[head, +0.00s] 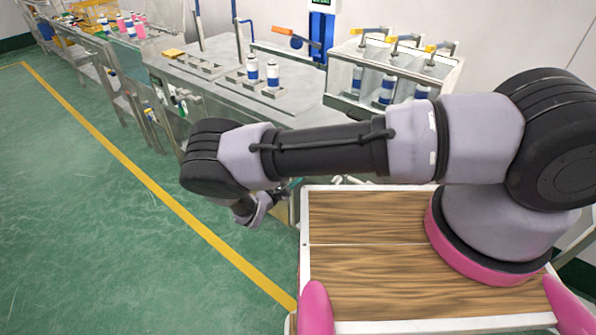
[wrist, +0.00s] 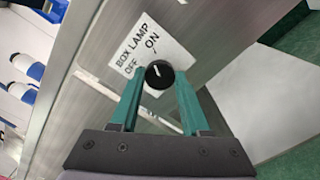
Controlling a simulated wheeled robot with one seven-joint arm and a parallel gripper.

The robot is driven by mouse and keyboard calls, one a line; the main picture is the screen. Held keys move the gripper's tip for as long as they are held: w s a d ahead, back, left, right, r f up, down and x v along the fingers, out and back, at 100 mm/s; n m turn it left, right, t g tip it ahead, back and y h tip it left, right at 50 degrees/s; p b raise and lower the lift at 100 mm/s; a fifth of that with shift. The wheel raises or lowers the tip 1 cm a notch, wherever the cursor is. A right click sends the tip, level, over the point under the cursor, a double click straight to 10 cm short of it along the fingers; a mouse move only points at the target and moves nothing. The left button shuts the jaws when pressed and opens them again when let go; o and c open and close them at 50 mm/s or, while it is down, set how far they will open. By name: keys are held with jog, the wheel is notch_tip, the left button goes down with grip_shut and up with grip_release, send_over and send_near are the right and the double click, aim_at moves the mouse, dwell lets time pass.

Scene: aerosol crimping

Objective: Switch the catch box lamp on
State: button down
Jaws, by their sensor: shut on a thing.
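The lamp switch is a round black knob (wrist: 159,75) with a white mark, on a grey metal panel (wrist: 95,45). A white label (wrist: 140,52) beside it reads BOX LAMP, OFF and ON. The white mark is small, and I cannot tell for sure which word it points to. My gripper (wrist: 158,88) has its two teal fingers shut on the knob, one on each side. In the head view my gripper (head: 285,188) is low at the bench's front side, partly behind my arm. The knob is hidden there.
Blue-and-white cans (head: 272,75) stand in holders on the grey bench (head: 215,83). A clear-walled box (head: 345,75) with levers and cans stands at the right. Green floor (head: 90,200) with a yellow line is clear at the left.

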dwell(0.3)
jog(key=shift+c, duration=1.9)
grip_release()
jog(key=shift+s+a, duration=0.1)
jog(key=v, duration=1)
jog(key=shift+s+a, duration=0.2)
jog(key=shift+s, duration=0.05)
